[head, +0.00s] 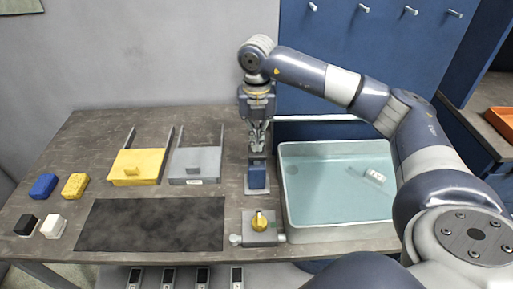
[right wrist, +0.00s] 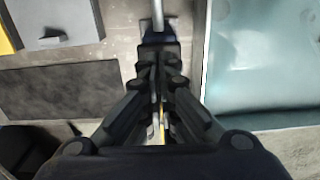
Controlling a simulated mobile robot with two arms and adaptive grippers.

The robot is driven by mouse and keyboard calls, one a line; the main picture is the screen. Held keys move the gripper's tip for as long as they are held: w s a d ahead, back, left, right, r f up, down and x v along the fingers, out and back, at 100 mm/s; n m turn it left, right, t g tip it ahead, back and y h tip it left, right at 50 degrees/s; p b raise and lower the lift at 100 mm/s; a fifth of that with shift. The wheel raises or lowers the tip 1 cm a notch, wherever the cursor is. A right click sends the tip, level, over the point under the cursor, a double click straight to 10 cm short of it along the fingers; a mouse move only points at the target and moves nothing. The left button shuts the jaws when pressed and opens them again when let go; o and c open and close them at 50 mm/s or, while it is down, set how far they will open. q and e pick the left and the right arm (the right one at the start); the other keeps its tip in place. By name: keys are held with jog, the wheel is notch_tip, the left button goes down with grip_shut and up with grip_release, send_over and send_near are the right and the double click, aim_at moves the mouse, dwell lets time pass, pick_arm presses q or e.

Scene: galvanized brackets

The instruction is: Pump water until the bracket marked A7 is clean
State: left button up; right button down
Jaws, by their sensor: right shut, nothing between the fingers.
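A pale basin (head: 287,215) of bluish water stands right of centre. A small whitish piece with dark marks (head: 376,174), perhaps the bracket, lies in it toward the right. I cannot read A7 on it. A blue block-like fixture (head: 258,180), perhaps the pump, stands left of the basin. My right gripper (head: 258,142) points down just above it, fingers shut and empty. I cannot tell whether they touch it. In the right wrist view the shut fingers (right wrist: 164,85) hide part of the fixture, and a metal rod (right wrist: 158,14) shows beyond. My left gripper is out of view.
A grey box with a yellow knob (head: 259,222) sits in front of the fixture. A yellow drawer (head: 138,167), a grey drawer (head: 196,166) and a dark mat (head: 150,225) lie left. Blue (head: 43,185) and yellow (head: 75,185) sponges and black and white blocks sit far left.

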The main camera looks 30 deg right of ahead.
jog(key=shift+r, duration=0.15)
notch_tip(320, 180, up, 6)
jog(key=p, duration=0.4)
dwell(0.6)
